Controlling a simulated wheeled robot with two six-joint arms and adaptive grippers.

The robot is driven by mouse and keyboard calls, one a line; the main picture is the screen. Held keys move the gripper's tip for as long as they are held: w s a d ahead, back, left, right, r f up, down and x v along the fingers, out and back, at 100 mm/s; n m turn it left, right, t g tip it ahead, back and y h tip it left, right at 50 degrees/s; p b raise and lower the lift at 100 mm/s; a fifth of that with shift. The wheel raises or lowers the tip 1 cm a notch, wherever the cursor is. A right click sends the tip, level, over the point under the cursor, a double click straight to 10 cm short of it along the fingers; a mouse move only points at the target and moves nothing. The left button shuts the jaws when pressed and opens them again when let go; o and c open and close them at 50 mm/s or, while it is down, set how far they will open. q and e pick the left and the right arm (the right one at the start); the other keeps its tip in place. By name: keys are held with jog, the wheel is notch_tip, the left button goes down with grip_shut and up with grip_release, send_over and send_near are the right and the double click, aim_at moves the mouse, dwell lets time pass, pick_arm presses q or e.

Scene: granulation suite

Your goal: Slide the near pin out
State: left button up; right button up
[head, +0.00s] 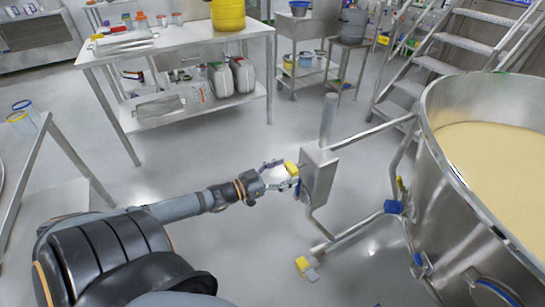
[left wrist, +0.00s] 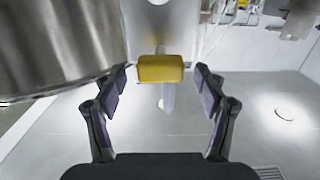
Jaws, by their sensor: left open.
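The near pin shows as a yellow block-shaped head (head: 291,168) at the left side of the steel post box (head: 319,175). In the left wrist view the yellow head (left wrist: 160,68) sits at upper centre, in front of the grey box face (left wrist: 160,25). My left gripper (head: 284,174) is open, its two fingers to either side of the yellow head. In the left wrist view a gap shows between each finger and the head. The pin's shaft is not clearly visible. My right gripper is not in view.
A large steel bowl of pale powder (head: 432,150) stands at the right, joined by bars to the post. A yellow-and-grey foot (head: 303,265) ends a low bar near the floor. A steel table (head: 190,42) stands at the back left.

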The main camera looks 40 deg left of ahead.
aim_at(288, 171)
pick_arm(q)
jog(key=v, duration=0.4)
jog(key=shift+s+d+f, duration=0.1)
jog(key=shift+s+a, duration=0.3)
jog(key=shift+s, duration=0.25)
